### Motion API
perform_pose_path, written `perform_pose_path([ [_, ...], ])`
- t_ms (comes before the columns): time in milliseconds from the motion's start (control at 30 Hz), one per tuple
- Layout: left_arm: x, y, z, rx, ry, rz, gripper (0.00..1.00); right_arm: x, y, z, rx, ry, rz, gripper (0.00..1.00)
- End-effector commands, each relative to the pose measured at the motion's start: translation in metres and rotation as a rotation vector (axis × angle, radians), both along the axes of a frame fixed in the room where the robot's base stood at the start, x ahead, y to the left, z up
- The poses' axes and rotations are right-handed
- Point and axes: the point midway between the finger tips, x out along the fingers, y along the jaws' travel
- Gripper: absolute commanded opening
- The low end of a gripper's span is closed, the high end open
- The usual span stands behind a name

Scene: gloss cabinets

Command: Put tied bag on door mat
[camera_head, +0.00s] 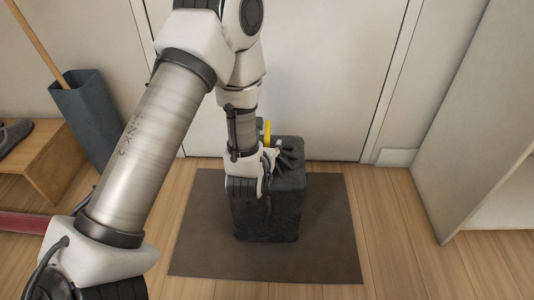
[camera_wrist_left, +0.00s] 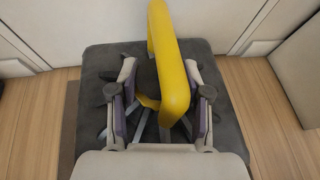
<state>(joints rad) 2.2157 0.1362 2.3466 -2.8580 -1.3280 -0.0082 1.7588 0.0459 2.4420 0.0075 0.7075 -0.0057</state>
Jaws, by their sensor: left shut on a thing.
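The tied bag (camera_head: 270,210) is a dark grey, boxy sack with a yellow tie handle (camera_wrist_left: 175,70) at its top. In the head view it appears upright on the brown door mat (camera_head: 205,240), near its middle. My left gripper (camera_wrist_left: 160,115) is over the top of the bag, shut on the gathered neck by the yellow tie. The yellow tie also shows in the head view (camera_head: 267,132), partly behind my wrist. The bag's underside is hidden, so I cannot tell for sure if its full weight rests on the mat. My right gripper is not in view.
A white door (camera_head: 320,80) stands behind the mat. A grey umbrella stand (camera_head: 88,115) and a wooden shoe bench (camera_head: 45,165) are at the left, with a red item (camera_head: 25,222) on the floor. A pale cabinet (camera_head: 480,120) is at the right. Floor right of the mat is clear.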

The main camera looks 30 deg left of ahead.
Motion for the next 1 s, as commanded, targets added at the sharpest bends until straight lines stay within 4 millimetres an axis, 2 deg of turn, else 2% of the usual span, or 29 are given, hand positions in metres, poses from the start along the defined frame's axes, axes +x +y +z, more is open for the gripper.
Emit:
perform_pose_path([
  [33,0.001,0.000,-0.011,0.002,-0.004,0.000,0.00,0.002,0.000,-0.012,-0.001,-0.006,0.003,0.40],
  [67,0.001,0.000,-0.013,0.002,-0.004,0.000,0.00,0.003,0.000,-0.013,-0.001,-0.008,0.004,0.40],
  [467,0.001,0.000,-0.015,0.001,-0.004,0.001,0.00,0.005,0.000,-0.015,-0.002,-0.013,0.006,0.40],
  [500,0.000,0.000,-0.016,0.000,0.000,0.000,0.58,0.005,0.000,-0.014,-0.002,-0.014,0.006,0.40],
  [533,0.000,0.000,-0.015,0.000,0.000,0.000,0.69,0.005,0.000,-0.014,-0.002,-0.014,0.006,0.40],
  [567,0.000,0.000,-0.015,0.000,0.000,0.000,0.73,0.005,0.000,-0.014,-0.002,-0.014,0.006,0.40],
  [900,0.000,0.000,-0.011,-0.001,0.000,0.000,0.73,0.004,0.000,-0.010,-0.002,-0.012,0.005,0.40],
  [1000,-0.010,-0.005,-0.006,0.000,0.001,-0.001,0.73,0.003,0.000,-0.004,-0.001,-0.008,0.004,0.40],
])
